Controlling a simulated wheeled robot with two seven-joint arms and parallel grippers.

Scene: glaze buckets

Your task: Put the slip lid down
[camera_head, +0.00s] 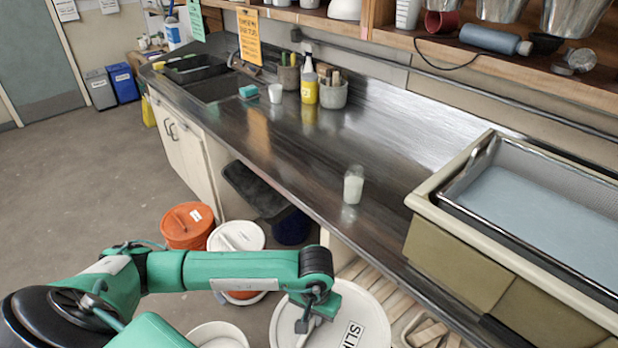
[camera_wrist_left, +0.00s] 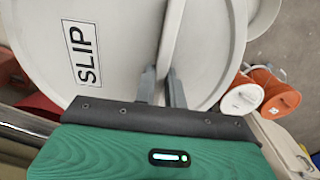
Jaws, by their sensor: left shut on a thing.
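The slip lid (camera_head: 368,312) is a round, off-white disc with a black "SLIP" label, at the bottom centre of the head view. In the left wrist view the slip lid (camera_wrist_left: 120,35) fills much of the upper left, with a raised handle across it. My left gripper (camera_head: 307,323) is over the lid, with its fingers shut on that handle; the fingers (camera_wrist_left: 162,88) show in the wrist view. What is directly under the lid is hidden, so I cannot tell whether it rests on anything. My right gripper is not in view.
An orange-lidded bucket (camera_head: 188,222) and a white-lidded bucket (camera_head: 236,238) stand on the floor beside the counter. A white round container (camera_head: 217,335) is at the bottom edge. A slatted wooden rack (camera_head: 398,303) lies right of the lid. The steel counter (camera_head: 290,150) runs behind.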

